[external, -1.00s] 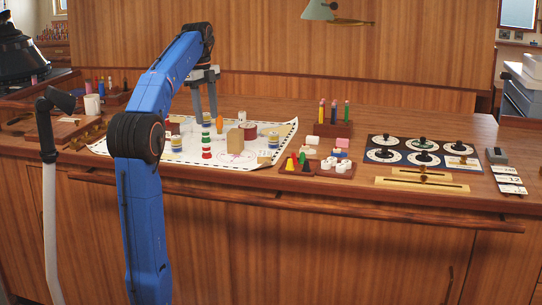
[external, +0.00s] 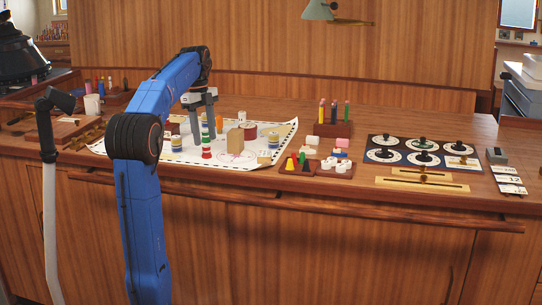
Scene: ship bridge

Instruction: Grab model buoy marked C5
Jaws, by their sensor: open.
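Several small model buoys stand on a white chart (external: 240,161) on the wooden counter. A red, white and green banded buoy (external: 206,146) stands near the chart's middle. A blue and yellow banded one (external: 177,144) is to its left, and another (external: 273,140) is to its right. No C5 mark is readable at this size, so I cannot tell which buoy carries it. My gripper (external: 203,132) is open, pointing down over the chart just behind the red, white and green buoy. Its fingers partly hide what stands there.
A tan block (external: 235,140) and an orange piece (external: 219,124) stand close to my gripper. A pencil block (external: 333,124) and a tray of small pieces (external: 318,166) are to the right. A dark board with round dials (external: 422,152) lies farther right.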

